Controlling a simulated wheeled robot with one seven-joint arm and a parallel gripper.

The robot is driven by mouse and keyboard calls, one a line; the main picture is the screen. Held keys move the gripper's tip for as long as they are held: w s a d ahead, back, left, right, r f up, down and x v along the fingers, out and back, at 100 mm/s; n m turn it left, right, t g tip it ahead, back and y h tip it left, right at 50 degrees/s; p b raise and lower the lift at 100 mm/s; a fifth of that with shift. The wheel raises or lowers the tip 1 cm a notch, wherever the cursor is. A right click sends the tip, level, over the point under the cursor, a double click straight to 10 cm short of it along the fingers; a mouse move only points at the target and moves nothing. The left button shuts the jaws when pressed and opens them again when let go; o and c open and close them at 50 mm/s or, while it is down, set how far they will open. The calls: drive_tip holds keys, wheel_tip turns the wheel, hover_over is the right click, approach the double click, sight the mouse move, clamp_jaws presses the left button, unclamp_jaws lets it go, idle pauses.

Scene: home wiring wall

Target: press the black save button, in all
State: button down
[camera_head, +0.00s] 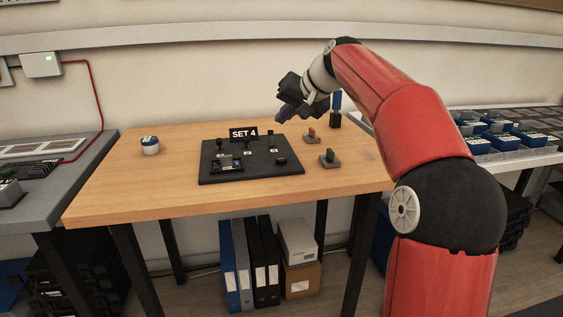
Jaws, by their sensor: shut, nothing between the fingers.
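A dark control panel (250,172) lies on the wooden table, with a sign (243,133) reading "SET 4" at its back edge. Several small controls stand on it. A round black button (281,161) sits at the panel's right side; I cannot read a label that tells whether it is the save button. A small boxy device (230,162) is at the panel's left. My gripper (284,114) is shut and empty, held in the air above and to the right of the panel's back edge, apart from it.
A white and blue round tub (150,146) stands left of the panel. Small blocks with an orange top (311,133) and a green top (330,156) stand to the right, near a blue upright piece (337,108). The wooden table's (110,185) front left is clear.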

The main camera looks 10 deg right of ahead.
sight(284, 160)
wheel_tip(284, 160, down, 8)
drive_tip(key=b, duration=0.6)
drive_tip(key=shift+b, duration=0.35)
idle(1.3)
drive_tip(key=shift+f, duration=0.4)
drive_tip(key=shift+f+b, duration=0.5)
drive_tip(key=shift+b, duration=0.15)
idle(0.4)
drive_tip(key=shift+r, duration=0.1)
drive_tip(key=shift+r+p, duration=0.8)
drive_tip(key=shift+p, duration=0.1)
wheel_tip(284, 160, up, 5)
drive_tip(key=p, duration=0.5)
drive_tip(key=shift+r, duration=0.1)
